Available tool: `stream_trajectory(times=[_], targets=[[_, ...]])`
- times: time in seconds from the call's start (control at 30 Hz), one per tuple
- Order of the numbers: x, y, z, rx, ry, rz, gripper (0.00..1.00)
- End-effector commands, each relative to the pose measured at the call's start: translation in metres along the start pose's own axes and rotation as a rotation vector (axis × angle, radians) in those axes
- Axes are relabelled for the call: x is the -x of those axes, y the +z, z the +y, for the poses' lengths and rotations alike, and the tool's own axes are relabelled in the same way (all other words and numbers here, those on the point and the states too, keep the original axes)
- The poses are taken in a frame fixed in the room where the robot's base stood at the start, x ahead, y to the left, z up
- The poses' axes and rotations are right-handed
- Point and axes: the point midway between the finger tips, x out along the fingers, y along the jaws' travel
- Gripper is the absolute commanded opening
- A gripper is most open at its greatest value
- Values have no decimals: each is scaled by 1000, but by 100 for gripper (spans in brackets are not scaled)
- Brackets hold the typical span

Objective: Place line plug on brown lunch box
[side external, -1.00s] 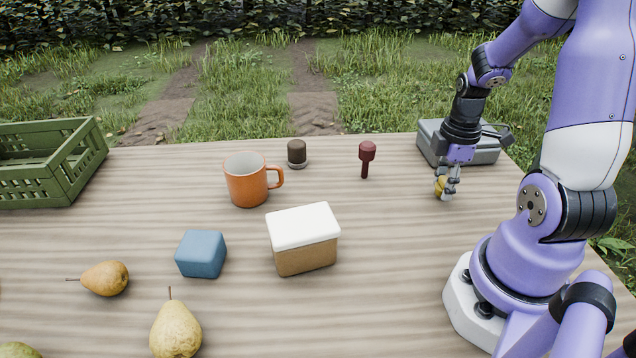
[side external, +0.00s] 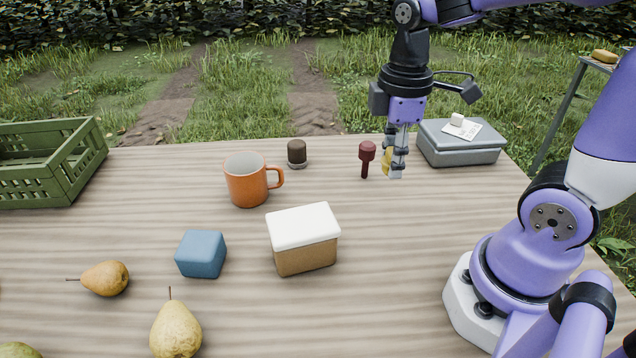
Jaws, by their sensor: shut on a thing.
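The brown lunch box (side external: 306,258), with a white lid, sits shut near the middle of the table. My gripper (side external: 396,171) points down at the back right of the table, behind and to the right of the lunch box. It is shut on a small yellow thing (side external: 387,160), which I take to be the line plug. The fingers hide part of it. The gap between it and the tabletop is hard to judge.
A dark red knobbed tool (side external: 367,155) stands just left of my gripper. A dark capped jar (side external: 297,153), an orange mug (side external: 246,182) and a blue block (side external: 201,254) stand farther left. A grey box (side external: 460,150) is at right, a green crate (side external: 75,175) at left, and pears (side external: 175,330) in front.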

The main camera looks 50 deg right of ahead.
Motion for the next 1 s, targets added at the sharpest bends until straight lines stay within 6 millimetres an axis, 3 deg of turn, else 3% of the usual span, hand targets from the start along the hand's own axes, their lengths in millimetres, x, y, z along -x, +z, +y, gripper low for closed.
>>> stream_trajectory(times=[0.1, 0.3, 0.5, 0.6, 0.77, 1.0], targets=[[17, -42, -25, 24, 4, 2, 21], [46, -96, -89, 29, 4, 2, 21], [66, -118, -146, 26, 4, 2, 21], [72, -120, -162, 23, 3, 3, 21], [66, -123, -157, 12, 3, 0, 21], [30, -130, -98, 5, 2, -3, 21]])
